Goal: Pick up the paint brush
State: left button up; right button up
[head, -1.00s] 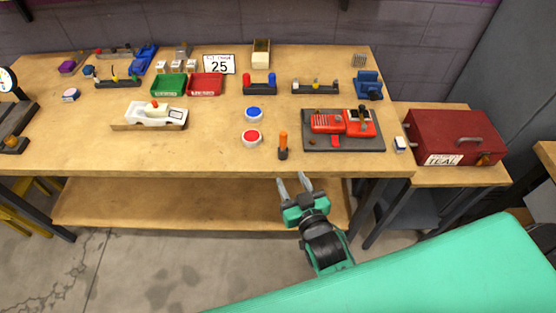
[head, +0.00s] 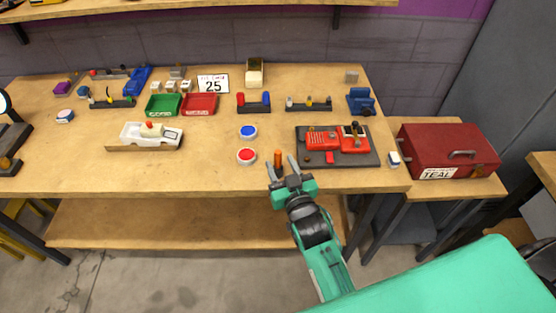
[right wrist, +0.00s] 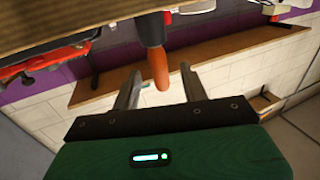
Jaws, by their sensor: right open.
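The paint brush appears to be the upright orange handle (head: 278,158) near the table's front edge. Its lower part is hidden behind my gripper in the head view. In the right wrist view the orange handle (right wrist: 159,66) projects from a dark holder or collar and shows between the two fingers. My right gripper (head: 281,167) is open at the table's front edge, right at the handle in the picture. A gap shows between the handle and each finger in the right wrist view (right wrist: 158,84). My left gripper is not in view.
A red button (head: 246,156) and a blue button (head: 247,132) sit left of the handle. A dark board (head: 368,159) with red parts lies to its right. A red toolbox (head: 449,148) stands on the right side table.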

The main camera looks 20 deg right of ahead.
aim_at(279, 161)
jog(key=shift+w+r, duration=0.15)
jog(key=shift+w, duration=0.25)
jog(key=w+p, duration=0.1)
jog(key=w, duration=0.2)
jog(key=shift+w, duration=0.65)
jog(key=shift+c, duration=0.8)
grip_shut()
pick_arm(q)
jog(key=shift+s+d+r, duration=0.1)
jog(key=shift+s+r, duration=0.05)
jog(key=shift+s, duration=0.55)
pick_arm(e)
jog(key=shift+r, duration=0.6)
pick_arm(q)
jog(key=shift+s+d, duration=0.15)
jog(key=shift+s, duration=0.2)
pick_arm(e)
notch_tip(279, 161, up, 19)
